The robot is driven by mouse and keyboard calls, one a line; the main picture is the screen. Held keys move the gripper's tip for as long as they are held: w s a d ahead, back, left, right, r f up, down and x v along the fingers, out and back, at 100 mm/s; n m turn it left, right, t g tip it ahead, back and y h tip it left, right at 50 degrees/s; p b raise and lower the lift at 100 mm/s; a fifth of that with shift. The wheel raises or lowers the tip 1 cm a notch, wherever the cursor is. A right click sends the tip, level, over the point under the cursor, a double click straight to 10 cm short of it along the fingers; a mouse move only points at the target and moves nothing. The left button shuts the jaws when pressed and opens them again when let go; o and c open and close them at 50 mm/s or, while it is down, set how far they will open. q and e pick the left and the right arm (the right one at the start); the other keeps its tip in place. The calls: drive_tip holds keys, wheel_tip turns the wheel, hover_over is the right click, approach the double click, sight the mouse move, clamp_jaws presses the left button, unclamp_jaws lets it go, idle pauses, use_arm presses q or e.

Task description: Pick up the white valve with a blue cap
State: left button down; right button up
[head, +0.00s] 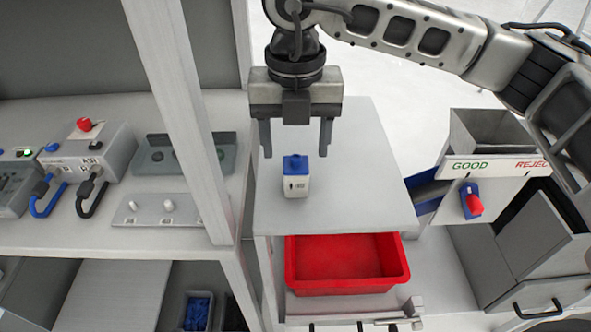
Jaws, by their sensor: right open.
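The white valve with a blue cap (296,184) stands upright on the grey table top (370,190), with its blue cap facing up. My right gripper (296,152) points down just above and behind the valve in the head view. Its two fingers are spread apart, wider than the valve, with nothing between them. The fingertips appear apart from the valve; their exact height over it is hard to tell. My left gripper is not in the picture.
A red bin (345,285) sits below the table top. A grey upright post (185,110) stands left, before a bench with a control box (90,150). A GOOD/REJECT chute (495,165) with a red-knobbed switch (472,202) stands right. The table around the valve is clear.

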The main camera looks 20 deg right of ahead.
sight(296, 164)
drive_tip(key=shift+w+d+f+p, duration=0.1)
drive_tip(key=shift+f+p, duration=0.15)
drive_tip(key=shift+f, duration=1.05)
drive_tip(key=shift+w+f+p, duration=0.15)
drive_tip(key=shift+f+p, duration=0.15)
drive_tip(key=shift+f, duration=1)
drive_tip(key=shift+w+d+f+p, duration=0.1)
drive_tip(key=shift+f+p, duration=0.15)
drive_tip(key=shift+f, duration=1.05)
drive_tip(key=c, duration=1.1)
